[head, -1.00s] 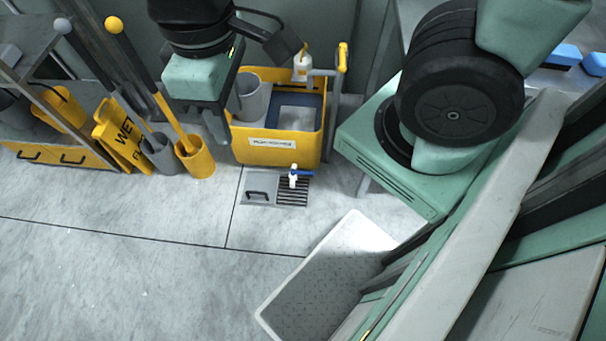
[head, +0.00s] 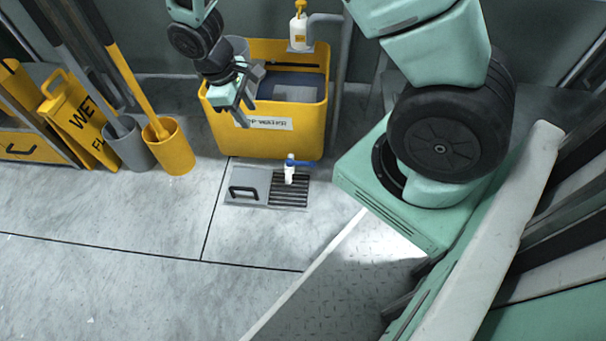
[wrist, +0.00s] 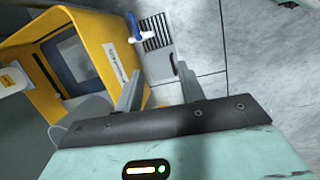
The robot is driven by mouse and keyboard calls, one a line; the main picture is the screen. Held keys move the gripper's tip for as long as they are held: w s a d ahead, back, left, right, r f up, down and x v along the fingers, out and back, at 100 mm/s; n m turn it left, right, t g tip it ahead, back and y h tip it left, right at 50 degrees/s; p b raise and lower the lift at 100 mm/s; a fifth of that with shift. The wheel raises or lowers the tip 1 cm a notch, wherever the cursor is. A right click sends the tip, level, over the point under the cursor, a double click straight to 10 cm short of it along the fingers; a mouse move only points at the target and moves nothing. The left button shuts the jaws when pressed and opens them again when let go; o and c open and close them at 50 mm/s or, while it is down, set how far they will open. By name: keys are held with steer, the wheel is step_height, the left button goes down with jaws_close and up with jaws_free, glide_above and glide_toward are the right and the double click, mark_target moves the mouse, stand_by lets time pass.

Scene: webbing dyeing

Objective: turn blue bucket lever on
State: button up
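The blue lever (head: 298,162) sits on a small white tap body (head: 290,175) in front of the yellow tub, above a floor drain.
The yellow tub (head: 310,130) with a label stands behind the drain grate (head: 290,192). A grey pipe (head: 341,75) and a white bottle (head: 298,32) stand at its back. Yellow and grey buckets with poles are at left. Floor in front is clear.

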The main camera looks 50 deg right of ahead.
steer(key=h+b, duration=0.2)
steer(key=b, duration=0.8)
glide_toward(305, 162)
steer(key=shift+n+g, duration=0.3)
steer(key=shift+g, duration=0.1)
steer(key=b+x, duration=0.2)
steer(key=b, duration=0.1)
steer(key=b+x, duration=0.6)
steer(key=b, duration=0.1)
steer(key=shift+w+f, duration=0.2)
steer(key=shift+w, duration=0.1)
jaws_close()
